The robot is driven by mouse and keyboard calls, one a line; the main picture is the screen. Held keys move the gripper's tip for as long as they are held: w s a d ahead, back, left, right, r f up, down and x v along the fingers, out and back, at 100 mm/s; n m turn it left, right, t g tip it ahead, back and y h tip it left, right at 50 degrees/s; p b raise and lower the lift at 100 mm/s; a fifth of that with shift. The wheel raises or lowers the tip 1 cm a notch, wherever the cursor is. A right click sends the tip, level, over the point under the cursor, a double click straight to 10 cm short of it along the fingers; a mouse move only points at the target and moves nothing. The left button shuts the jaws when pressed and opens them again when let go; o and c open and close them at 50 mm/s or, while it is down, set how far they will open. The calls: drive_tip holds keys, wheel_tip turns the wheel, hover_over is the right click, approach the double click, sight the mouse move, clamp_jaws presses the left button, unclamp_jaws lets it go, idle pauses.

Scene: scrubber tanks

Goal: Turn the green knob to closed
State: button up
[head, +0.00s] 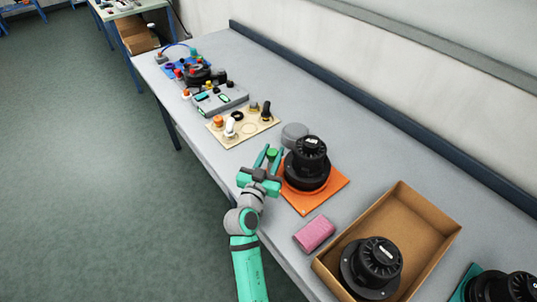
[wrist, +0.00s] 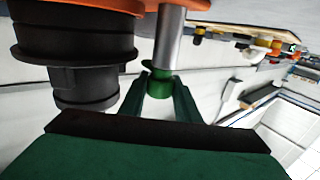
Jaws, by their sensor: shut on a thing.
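The green knob (head: 272,155) is small and round and sits beside the black scrubber tank (head: 307,165) on an orange base plate (head: 331,181). In the wrist view the green knob (wrist: 158,83) is at the end of a grey metal post (wrist: 169,38). My gripper (head: 271,160) has its fingers on both sides of the knob and is shut on it. In the wrist view the fingertips (wrist: 158,90) flank the knob. The black tank (wrist: 75,50) fills the upper left there. I cannot read any open or closed mark for the knob.
A grey round lid (head: 294,134) lies behind the tank. A pink block (head: 314,234) and a cardboard box (head: 440,232) with another black tank (head: 372,266) are in front. A beige board (head: 243,128) with several knobs stands farther back. Bare tabletop shows toward the wall.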

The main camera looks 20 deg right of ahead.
drive_tip(key=m+g+h, duration=0.2)
drive_tip(key=g+h, duration=0.1)
drive_tip(key=shift+m, duration=0.4)
drive_tip(key=m+g+h, duration=0.2)
drive_tip(key=g, duration=0.1)
drive_tip(key=shift+d+m+g, duration=0.1)
drive_tip(key=shift+m+g, duration=0.2)
drive_tip(key=m+g+h, duration=0.1)
drive_tip(key=m+g, duration=0.1)
drive_tip(key=g, duration=0.1)
drive_tip(key=m+g+h, duration=0.1)
drive_tip(key=m+g, duration=0.1)
drive_tip(key=g, duration=0.1)
drive_tip(key=shift+s+g, duration=0.1)
drive_tip(key=shift+g, duration=0.2)
drive_tip(key=shift+s+m+g, duration=0.1)
drive_tip(key=shift+m+g, duration=1.5)
drive_tip(key=shift+g, duration=0.6)
drive_tip(key=shift+f+g, duration=0.15)
drive_tip(key=shift+g, duration=0.15)
drive_tip(key=shift+d, duration=0.1)
drive_tip(key=o, duration=1)
drive_tip(key=shift+s+d, duration=0.1)
